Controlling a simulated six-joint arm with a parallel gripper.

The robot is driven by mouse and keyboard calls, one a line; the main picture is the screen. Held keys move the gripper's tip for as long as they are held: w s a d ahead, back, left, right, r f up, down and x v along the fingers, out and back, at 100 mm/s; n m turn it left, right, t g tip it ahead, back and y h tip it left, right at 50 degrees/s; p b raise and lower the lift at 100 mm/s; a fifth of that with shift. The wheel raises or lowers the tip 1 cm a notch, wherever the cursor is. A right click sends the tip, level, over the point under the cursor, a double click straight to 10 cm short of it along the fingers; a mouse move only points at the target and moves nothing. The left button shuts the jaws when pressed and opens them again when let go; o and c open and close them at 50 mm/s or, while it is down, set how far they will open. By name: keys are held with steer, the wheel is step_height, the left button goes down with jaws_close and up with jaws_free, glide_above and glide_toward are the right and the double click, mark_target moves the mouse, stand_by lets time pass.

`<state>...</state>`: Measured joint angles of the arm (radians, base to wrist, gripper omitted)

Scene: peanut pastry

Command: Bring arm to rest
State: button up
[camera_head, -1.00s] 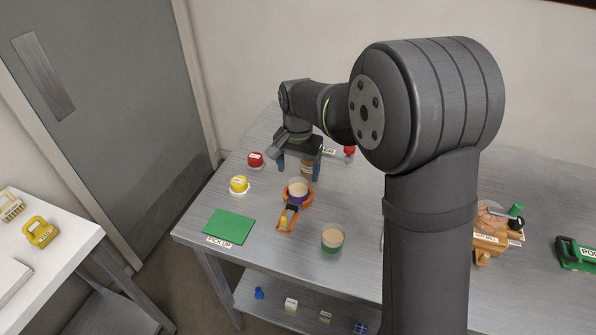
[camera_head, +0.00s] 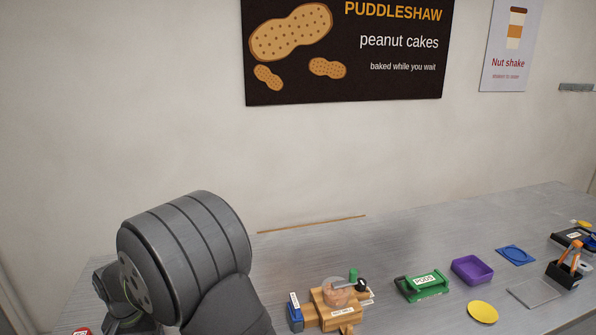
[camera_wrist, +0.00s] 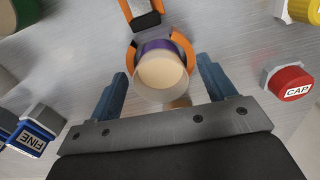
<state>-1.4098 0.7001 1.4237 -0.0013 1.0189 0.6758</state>
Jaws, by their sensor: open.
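My gripper (camera_wrist: 160,68) shows in the wrist view with its two blue fingers spread apart. A round cup (camera_wrist: 162,72) with beige contents and a purple band stands between and just beyond the fingers, with gaps on both sides. The cup sits in an orange ring holder (camera_wrist: 186,48) with a dark grip at the top of the view. Nothing is clamped in the fingers. In the head view only my arm's upper links show at the lower left; the gripper is outside that view.
In the wrist view, a red CAP knob (camera_wrist: 290,82) lies right and a blue FINE block (camera_wrist: 35,135) left.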

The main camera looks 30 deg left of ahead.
stand_by(0.4)
step_height(320, 180, up, 6)
steer(key=shift+r, duration=0.1)
step_height(320, 180, down, 7)
steer(key=shift+r, duration=0.2)
step_height(320, 180, up, 4)
steer(key=shift+f, duration=0.2)
steer(key=shift+r, duration=0.45)
